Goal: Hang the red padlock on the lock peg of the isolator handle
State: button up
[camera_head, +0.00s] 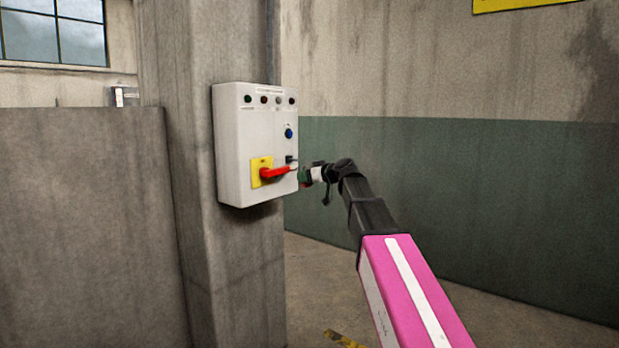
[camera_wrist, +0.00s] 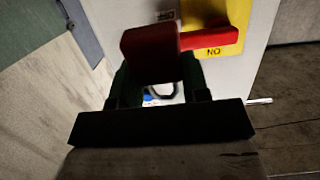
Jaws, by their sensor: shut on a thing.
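The red isolator handle (camera_head: 275,172) sits on a yellow plate (camera_head: 256,165) low on the pale control box, pointing right. A small pale tip shows at its right end in the head view. My gripper (camera_head: 303,176) is close to that end. In the wrist view the red padlock (camera_wrist: 150,52) is between the dark green fingers of my gripper (camera_wrist: 160,88), which is shut on it. Its grey shackle (camera_wrist: 163,94) shows as a loop below the body there. The handle (camera_wrist: 212,40) shows beside and partly behind the padlock. I cannot tell whether the shackle touches the peg.
The control box (camera_head: 235,130) is mounted on a concrete pillar (camera_head: 180,110). It carries several small lamps and a blue knob (camera_head: 288,133). A grey low wall (camera_head: 80,220) stands at the left. The floor right of the pillar is open.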

jog(key=x, duration=0.6)
dwell(0.7)
jog(key=shift+f, duration=0.1)
dwell(0.5)
jog(key=o, duration=1)
jog(key=shift+o, duration=0.2)
jog(key=shift+s+d, duration=0.1)
